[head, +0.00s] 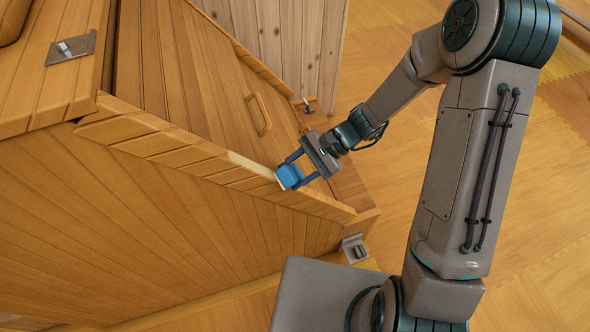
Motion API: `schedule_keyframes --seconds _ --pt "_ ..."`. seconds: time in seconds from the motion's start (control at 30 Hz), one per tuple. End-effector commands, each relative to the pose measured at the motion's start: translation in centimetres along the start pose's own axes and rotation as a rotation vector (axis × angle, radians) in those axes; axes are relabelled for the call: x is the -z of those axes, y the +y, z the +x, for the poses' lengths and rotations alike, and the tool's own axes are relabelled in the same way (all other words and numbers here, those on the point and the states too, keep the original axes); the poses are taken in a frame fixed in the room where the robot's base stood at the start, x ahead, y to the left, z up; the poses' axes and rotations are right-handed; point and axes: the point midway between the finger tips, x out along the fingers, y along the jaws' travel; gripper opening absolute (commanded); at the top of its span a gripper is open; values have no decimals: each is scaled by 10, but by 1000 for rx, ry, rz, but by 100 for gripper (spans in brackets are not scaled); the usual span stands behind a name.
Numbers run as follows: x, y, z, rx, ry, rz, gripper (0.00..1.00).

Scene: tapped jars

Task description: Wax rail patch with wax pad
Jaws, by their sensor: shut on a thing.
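My gripper (299,174) is shut on a blue wax pad (289,176). The pad's pale lower face is against or just above the top of a wooden rail (180,150), which slants down from left to right. I cannot tell for sure whether they touch. A paler stretch of the rail, seemingly the rail patch (250,165), shows just left of the pad. The pad and fingers may hide part of it.
Slatted wooden panels lie on both sides of the rail. A wooden handle (262,115) and a small dark metal fitting (307,106) are beyond it. A metal fitting (354,248) sits near the rail's lower right end. A metal plate (71,48) is at upper left. Open floor (545,225) lies right.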

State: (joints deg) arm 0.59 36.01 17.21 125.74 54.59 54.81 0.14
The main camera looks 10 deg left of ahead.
Motion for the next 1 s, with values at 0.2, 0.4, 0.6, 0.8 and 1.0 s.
schedule_keyframes --seconds 0.2,0.4,0.6,0.8,1.0 --pt "-2 -1 -20 3 1 2 27" --pt "-2 -1 -40 4 2 2 27" --pt "-1 -1 -58 4 2 2 27" --pt "0 0 -59 2 0 0 27" --pt "0 0 -62 2 0 0 27"
